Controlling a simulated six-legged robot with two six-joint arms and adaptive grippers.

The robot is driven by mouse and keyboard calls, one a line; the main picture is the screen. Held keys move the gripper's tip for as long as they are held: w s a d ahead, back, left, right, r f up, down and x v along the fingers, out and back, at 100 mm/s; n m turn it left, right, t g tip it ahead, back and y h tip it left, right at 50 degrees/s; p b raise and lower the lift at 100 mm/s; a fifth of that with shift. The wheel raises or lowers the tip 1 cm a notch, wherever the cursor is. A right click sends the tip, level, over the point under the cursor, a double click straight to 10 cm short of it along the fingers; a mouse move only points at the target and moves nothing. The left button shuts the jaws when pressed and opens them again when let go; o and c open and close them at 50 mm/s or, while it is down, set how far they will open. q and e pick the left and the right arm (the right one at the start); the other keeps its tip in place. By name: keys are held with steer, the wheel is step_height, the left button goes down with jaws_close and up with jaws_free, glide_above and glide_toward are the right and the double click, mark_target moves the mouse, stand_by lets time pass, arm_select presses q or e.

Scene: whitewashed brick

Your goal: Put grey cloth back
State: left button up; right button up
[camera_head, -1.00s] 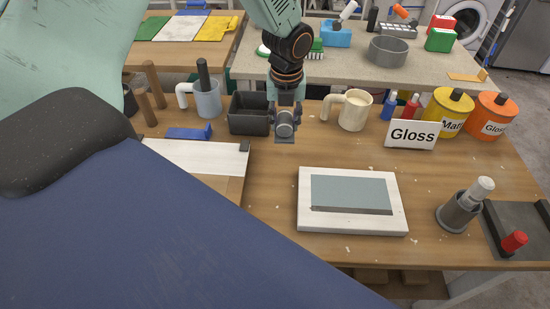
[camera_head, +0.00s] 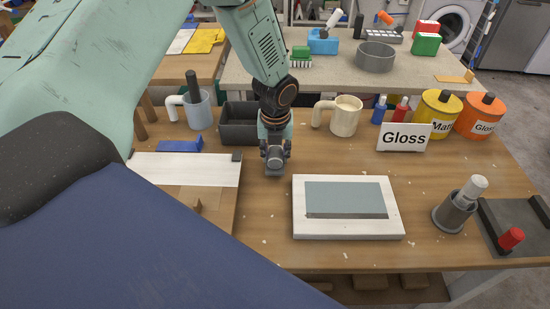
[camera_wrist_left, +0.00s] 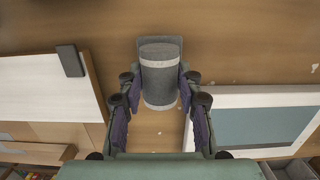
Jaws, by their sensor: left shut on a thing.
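My left gripper (camera_head: 275,166) is over the wooden table, left of the white board with the grey-blue panel. In the left wrist view its fingers (camera_wrist_left: 160,98) are shut on a grey, rolled bundle with pale bands (camera_wrist_left: 159,80), which looks like the grey cloth. A flat grey part shows at the bundle's far end. In the head view the bundle is small and mostly hidden by the gripper, so I cannot tell whether it touches the table. My right gripper is not in view.
The white board (camera_head: 298,228) lies right of the gripper, a white panel (camera_head: 185,170) left. A black bin (camera_head: 238,133), grey mug (camera_head: 198,118) and cream mug (camera_head: 345,122) stand behind. A Gloss sign (camera_head: 403,138) and paint cans are back right. Bare wood lies between panel and board.

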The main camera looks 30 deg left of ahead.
mark_target(275, 155)
arm_select(q)
steer(key=shift+s+a+f, duration=0.1)
steer(key=shift+a+f, duration=0.05)
steer(key=shift+f, duration=0.3)
steer(key=shift+s+a+f, duration=0.1)
steer(key=shift+f, duration=0.35)
steer(key=shift+w+d+f, duration=0.1)
steer(key=shift+w+d, duration=0.25)
steer(key=shift+w, duration=0.05)
steer(key=o, duration=1.1)
steer(key=shift+s+a, duration=0.3)
steer(key=shift+s, duration=0.05)
steer(key=shift+w+d, duration=0.25)
steer(key=shift+w, duration=0.05)
steer(key=r, duration=0.3)
steer(key=s+r+p, duration=0.1)
steer(key=r, duration=0.7)
steer(key=shift+s+d+r, duration=0.15)
steer(key=shift+d+r, duration=0.1)
steer(key=shift+d, duration=0.05)
steer(key=shift+s+a+r, duration=0.1)
steer(key=shift+s+r, duration=0.05)
steer(key=shift+r, duration=0.2)
